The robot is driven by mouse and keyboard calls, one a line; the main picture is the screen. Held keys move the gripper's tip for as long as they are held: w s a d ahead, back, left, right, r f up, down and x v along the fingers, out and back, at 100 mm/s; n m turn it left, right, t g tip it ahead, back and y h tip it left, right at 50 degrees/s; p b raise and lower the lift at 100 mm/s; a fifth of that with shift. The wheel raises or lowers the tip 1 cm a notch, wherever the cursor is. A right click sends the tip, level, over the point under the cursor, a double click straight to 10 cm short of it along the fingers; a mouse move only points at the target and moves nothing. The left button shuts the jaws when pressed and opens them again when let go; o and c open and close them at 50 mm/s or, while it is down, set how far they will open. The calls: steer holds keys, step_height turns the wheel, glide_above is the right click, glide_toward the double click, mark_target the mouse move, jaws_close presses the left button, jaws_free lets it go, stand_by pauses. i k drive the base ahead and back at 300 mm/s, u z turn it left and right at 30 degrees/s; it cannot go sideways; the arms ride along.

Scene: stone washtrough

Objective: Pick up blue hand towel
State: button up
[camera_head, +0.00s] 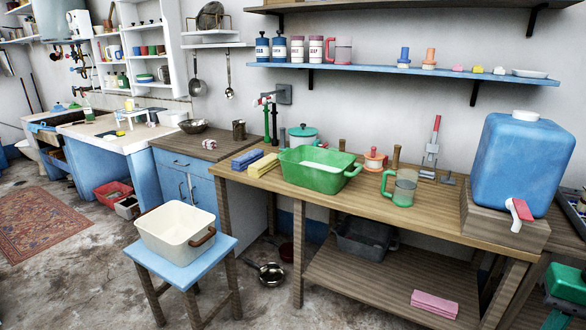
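A folded blue hand towel (247,159) lies at the left end of the wooden table (322,204), near its edge. A folded yellow towel (263,165) lies just to its right, close alongside. The blue towel looks flat and fully in the open, with nothing on top of it. My gripper is not in view.
Right of the towels stand a green basin (315,177), a green-handled jug (400,187) and a blue water container (520,165). A blue stool (216,257) with a cream tub (176,238) stands in front. A pink towel (434,303) lies on the lower shelf. A pan (270,273) is on the floor.

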mark_target(239, 164)
steer(key=z, duration=0.05)
steer(key=k, duration=0.35)
steer(key=z, duration=0.25)
steer(key=i, duration=1.2)
steer(key=u, duration=0.75)
steer(key=i, duration=1.25)
steer(key=u, duration=0.85)
steer(key=i, duration=0.4)
steer(key=u, duration=0.15)
